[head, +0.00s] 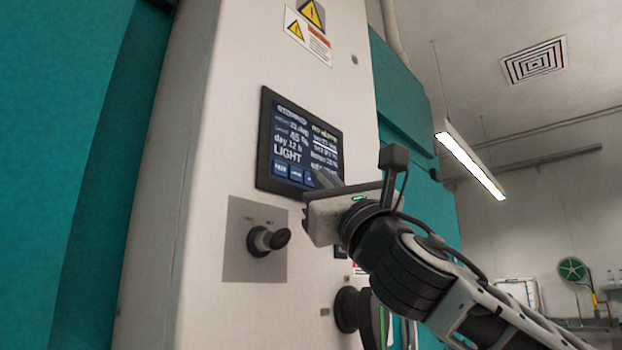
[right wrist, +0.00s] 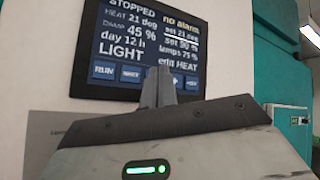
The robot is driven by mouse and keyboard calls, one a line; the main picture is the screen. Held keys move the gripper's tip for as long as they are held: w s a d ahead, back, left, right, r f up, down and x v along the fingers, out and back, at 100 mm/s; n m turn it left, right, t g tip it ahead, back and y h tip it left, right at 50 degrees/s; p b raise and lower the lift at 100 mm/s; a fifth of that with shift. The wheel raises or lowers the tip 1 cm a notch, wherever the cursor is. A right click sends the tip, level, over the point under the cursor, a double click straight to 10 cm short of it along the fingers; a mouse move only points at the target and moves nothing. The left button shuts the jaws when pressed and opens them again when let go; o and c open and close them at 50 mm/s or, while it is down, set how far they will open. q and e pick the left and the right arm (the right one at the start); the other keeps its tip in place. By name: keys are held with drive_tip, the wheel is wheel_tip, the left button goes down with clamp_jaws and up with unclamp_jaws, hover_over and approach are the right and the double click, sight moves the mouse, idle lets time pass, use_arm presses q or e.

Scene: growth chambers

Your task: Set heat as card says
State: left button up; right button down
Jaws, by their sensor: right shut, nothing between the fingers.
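The control screen (head: 300,146) is on the white chamber panel; it also shows in the right wrist view (right wrist: 135,45). There it reads STOPPED, HEAT 21 deg, DAMP 45 %, day 12 h, LIGHT, no alarm, set 21 deg, lamps 75 % and edit HEAT. No card is readable. My left gripper is out of view.
A dark knob (head: 268,240) on a grey plate sticks out below the screen. A larger dark round handle (head: 346,309) is lower right, near my right arm. Warning labels (head: 312,14) are above. Open room lies to the right.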

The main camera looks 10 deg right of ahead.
idle(0.4)
drive_tip(key=shift+s+d, duration=0.4)
drive_tip(key=shift+s, duration=0.15)
drive_tip(key=s+d, duration=0.1)
drive_tip(key=s, duration=0.1)
drive_tip(key=s+d, duration=0.2)
idle(0.5)
idle(2.1)
drive_tip(key=s+m, duration=0.1)
drive_tip(key=m, duration=0.5)
drive_tip(key=s+d+m+h, duration=0.1)
drive_tip(key=m, duration=0.6)
drive_tip(key=s+d+m+h, duration=0.1)
drive_tip(key=m, duration=0.6)
drive_tip(key=shift+s+d+b, duration=0.1)
drive_tip(key=shift+b, duration=0.25)
